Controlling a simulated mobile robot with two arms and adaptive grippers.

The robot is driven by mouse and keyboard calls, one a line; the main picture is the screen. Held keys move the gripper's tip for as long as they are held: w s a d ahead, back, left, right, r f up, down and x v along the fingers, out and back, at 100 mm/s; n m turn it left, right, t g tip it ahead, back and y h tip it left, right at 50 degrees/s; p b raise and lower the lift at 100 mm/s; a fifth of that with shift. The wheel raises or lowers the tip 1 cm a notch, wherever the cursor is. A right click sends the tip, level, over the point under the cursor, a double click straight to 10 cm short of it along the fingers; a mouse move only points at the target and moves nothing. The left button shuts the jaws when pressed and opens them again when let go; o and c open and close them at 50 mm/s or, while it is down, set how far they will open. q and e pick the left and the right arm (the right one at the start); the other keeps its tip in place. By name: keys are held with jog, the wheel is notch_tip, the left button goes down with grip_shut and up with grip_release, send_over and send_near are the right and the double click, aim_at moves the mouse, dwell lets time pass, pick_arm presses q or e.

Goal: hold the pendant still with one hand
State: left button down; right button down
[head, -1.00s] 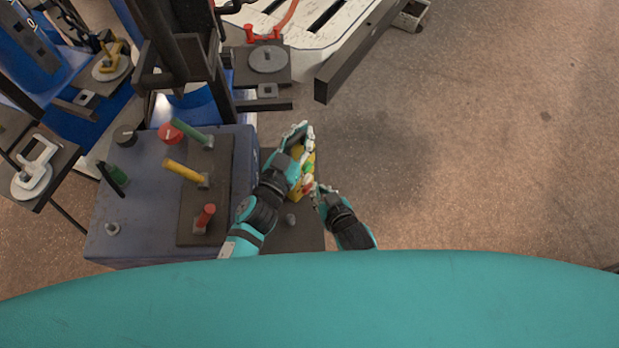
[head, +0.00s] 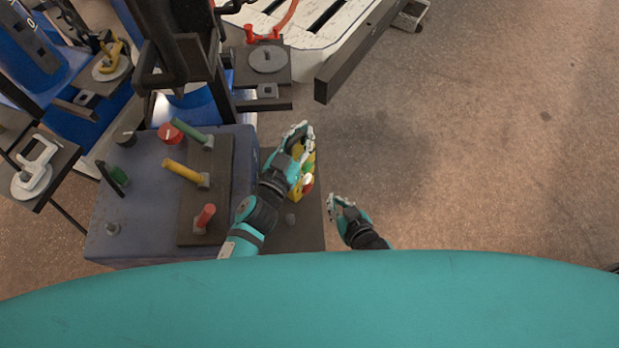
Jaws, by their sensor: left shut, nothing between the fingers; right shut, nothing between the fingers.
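The pendant (head: 307,183) is a small yellow control box with green, red and white spots on its face. It is at the middle of the head view, above a dark plate. My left gripper (head: 300,135) lies along its upper left side, close against it, and hides part of it. Its fingers are shut, with nothing seen between them; I cannot tell whether the hand touches the pendant. My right gripper (head: 334,204) is shut and empty, to the lower right of the pendant and apart from it.
A grey-blue box (head: 140,215) with red, yellow and green levers (head: 184,171) stands left of my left arm. A dark plate (head: 300,236) lies below the pendant. A black beam (head: 350,62) juts out above. The brown floor (head: 480,170) at the right is clear.

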pick_arm(q)
jog(key=c, duration=1.4)
grip_release()
notch_tip(320, 180, up, 10)
